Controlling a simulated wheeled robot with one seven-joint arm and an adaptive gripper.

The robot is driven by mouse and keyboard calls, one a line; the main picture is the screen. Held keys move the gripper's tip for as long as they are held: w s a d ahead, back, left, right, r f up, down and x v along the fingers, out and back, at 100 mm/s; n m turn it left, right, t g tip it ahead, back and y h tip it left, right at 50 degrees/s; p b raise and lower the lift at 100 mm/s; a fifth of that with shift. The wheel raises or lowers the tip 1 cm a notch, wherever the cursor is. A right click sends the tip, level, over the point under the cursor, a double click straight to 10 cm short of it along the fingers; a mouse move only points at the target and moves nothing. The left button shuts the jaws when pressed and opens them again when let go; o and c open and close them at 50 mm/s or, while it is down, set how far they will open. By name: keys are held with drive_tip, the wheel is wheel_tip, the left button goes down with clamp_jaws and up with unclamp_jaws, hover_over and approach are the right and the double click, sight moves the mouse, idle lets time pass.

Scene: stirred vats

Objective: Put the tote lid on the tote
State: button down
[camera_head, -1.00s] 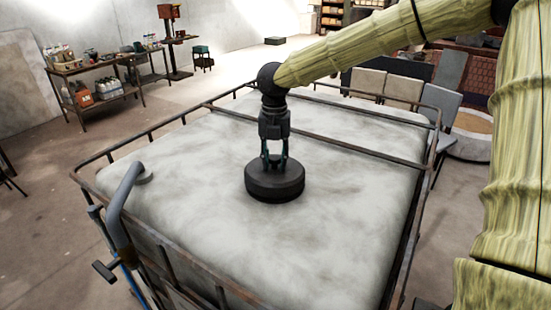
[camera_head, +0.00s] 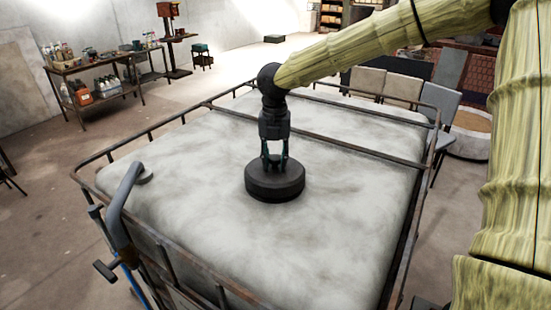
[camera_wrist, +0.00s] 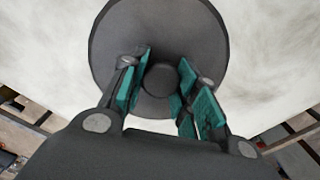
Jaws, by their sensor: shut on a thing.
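The tote (camera_head: 350,210) is a large whitish tank inside a rusty metal cage, filling the middle of the head view. The tote lid (camera_head: 275,184) is a round black disc at the middle of the tote's top. It looks level and appears to rest there, though its underside is hidden. My gripper (camera_head: 274,160) points straight down above the lid, with its green-padded fingers shut on the lid's central knob. In the wrist view the fingers (camera_wrist: 160,88) stand on both sides of the round knob (camera_wrist: 160,80) of the lid. The opening under the lid cannot be seen.
Rusty cage rails (camera_head: 365,150) run around and across the tote's top. A grey bent pipe (camera_head: 120,205) rises at the front left corner. A shelf table (camera_head: 95,75) with bottles stands at the back left. Chairs (camera_head: 403,88) stand behind the tote at right.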

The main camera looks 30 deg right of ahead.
drive_tip(key=shift+r+p, duration=0.75)
drive_tip(key=shift+p, duration=0.05)
drive_tip(key=shift+f, duration=0.85)
idle(1.9)
drive_tip(key=shift+r+p, duration=0.85)
drive_tip(key=shift+p, duration=0.15)
idle(0.8)
drive_tip(key=shift+f+b, duration=0.3)
drive_tip(key=shift+f, duration=0.55)
idle(0.7)
drive_tip(key=c, duration=1.3)
unclamp_jaws()
drive_tip(key=shift+c, duration=0.2)
